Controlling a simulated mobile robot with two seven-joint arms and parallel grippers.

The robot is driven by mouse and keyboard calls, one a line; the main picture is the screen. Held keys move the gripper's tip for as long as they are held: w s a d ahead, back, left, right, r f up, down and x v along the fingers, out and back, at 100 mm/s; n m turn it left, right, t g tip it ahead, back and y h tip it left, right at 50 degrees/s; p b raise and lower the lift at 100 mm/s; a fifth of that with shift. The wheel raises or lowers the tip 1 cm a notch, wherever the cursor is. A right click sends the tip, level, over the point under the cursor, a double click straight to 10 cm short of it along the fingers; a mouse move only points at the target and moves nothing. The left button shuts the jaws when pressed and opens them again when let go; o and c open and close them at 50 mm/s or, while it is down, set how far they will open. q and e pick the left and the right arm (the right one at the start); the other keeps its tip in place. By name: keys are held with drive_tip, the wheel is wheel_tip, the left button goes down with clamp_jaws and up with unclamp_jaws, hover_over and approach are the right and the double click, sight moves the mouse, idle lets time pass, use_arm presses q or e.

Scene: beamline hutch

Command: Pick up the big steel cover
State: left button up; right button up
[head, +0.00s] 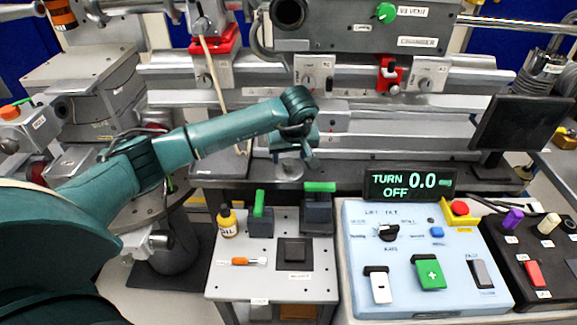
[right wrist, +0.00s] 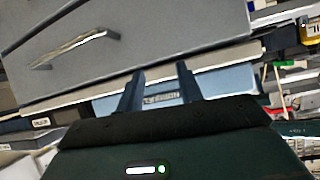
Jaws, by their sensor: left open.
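I cannot pick out a big steel cover with certainty in either view. The head view shows a grey steel chamber (head: 345,32) with a round dark port and a green knob at the top, cut off by the frame edge. The right wrist view shows a large grey panel (right wrist: 150,35) with a bar handle (right wrist: 75,48); I cannot tell whether it is the cover. My left gripper (head: 291,168) points down in front of the steel rail, open and empty. My right gripper (right wrist: 158,75) has its fingers apart with nothing between them, below the grey panel.
A small white table (head: 225,284) holds a yellow oil bottle (head: 227,220), an orange-handled screwdriver (head: 243,262) and green-topped blocks. A pale blue control panel (head: 425,285) stands right of it, under a display reading TURN OFF 0.0. A dark monitor (head: 520,122) is farther right.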

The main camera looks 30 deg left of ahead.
sight(289, 166)
use_arm(q)
drive_tip(key=shift+x, duration=1.4)
drive_tip(key=shift+c, duration=0.4)
drive_tip(key=c, duration=1.1)
